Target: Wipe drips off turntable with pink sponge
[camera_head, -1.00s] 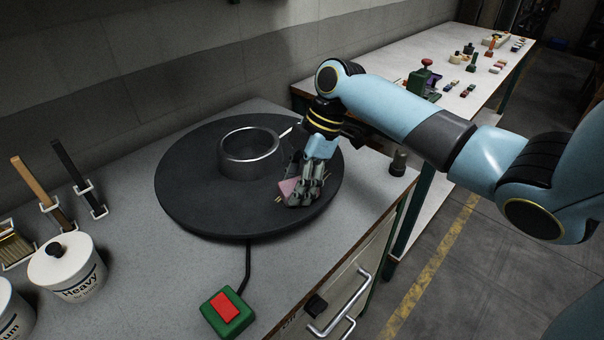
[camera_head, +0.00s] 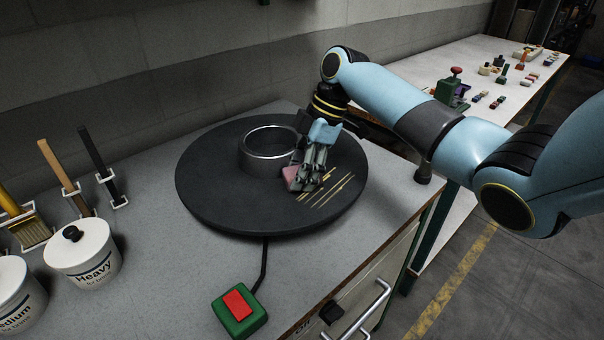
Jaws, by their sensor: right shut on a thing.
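The dark round turntable (camera_head: 215,205) lies on the grey bench, with a metal ring (camera_head: 268,150) standing on it. Several thin yellowish drips (camera_head: 332,192) run as streaks on the turntable's right front part. My right gripper (camera_head: 304,184) is low over the turntable, between the ring and the drips. It is shut on the pink sponge (camera_head: 291,175), which shows at the left side of the fingers. The fingers hide part of the sponge, and I cannot tell whether it touches the turntable. My left gripper is not in view.
A green box with a red button (camera_head: 239,305) sits at the bench front, its cable running to the turntable. White lidded jars (camera_head: 84,255) and brushes in holders (camera_head: 65,175) stand at the left. A second bench (camera_head: 470,65) with small tools is at the back right.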

